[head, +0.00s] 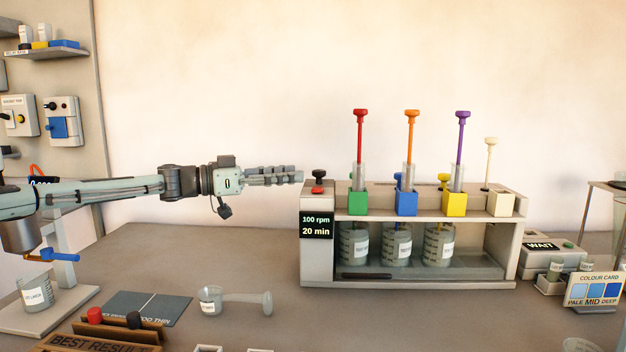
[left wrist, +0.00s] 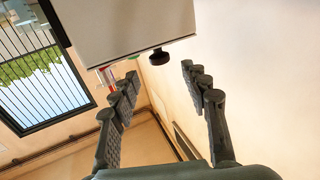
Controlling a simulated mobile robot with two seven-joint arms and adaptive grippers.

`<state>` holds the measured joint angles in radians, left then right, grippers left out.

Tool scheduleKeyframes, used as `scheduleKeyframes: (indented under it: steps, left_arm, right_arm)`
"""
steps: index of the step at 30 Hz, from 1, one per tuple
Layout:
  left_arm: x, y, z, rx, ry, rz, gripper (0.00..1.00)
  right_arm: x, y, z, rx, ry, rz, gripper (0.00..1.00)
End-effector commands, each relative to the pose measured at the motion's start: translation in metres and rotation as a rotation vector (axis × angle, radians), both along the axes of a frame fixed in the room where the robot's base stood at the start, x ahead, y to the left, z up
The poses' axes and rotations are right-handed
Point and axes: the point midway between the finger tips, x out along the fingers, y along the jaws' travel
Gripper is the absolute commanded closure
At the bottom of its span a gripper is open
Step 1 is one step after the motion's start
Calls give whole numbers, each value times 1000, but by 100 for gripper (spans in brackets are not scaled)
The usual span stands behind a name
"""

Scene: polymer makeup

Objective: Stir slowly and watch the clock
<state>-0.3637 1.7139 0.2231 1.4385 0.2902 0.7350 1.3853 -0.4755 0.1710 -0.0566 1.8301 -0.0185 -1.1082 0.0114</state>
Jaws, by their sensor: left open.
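The stirrer rack (head: 508,245) stands on the bench right of centre. Its display (head: 317,226) reads "100 rpm" and "20 min". Several labelled beakers (head: 397,245) stand in the rack's lower bay. My left gripper (head: 299,176) reaches in level from the left, open and empty, its fingertips just left of the knob. In the left wrist view its fingers (left wrist: 158,82) are spread, with a pale box and a black knob (left wrist: 160,57) beyond; contact is not visible.
Coloured blocks, including a green one (head: 357,202), hold upright plungers on the rack. A WAIT box (head: 541,246) and colour card (head: 595,289) stand right.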

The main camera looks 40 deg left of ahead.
Motion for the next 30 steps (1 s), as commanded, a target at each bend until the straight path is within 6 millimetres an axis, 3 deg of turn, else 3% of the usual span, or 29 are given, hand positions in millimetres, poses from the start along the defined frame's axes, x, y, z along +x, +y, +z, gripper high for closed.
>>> scheduleKeyframes:
  steps: [1,9,15,25,30]
  left_arm:
    - [5,-5,-8,3,6,-4,54]
    - [33,-25,-3,2,4,-2,54]
    - [45,-33,-2,1,1,0,54]
    - [47,-34,-1,-1,0,0,54]
    - [47,-34,-1,-1,-1,0,75]
  right_arm:
    - [4,1,8,3,-11,-4,60]
    - [7,0,32,-11,-21,-5,60]
    - [7,-1,39,-15,-24,-4,60]
    - [7,-1,40,-16,-24,-5,60]
    - [7,-1,40,-16,-24,-6,60]
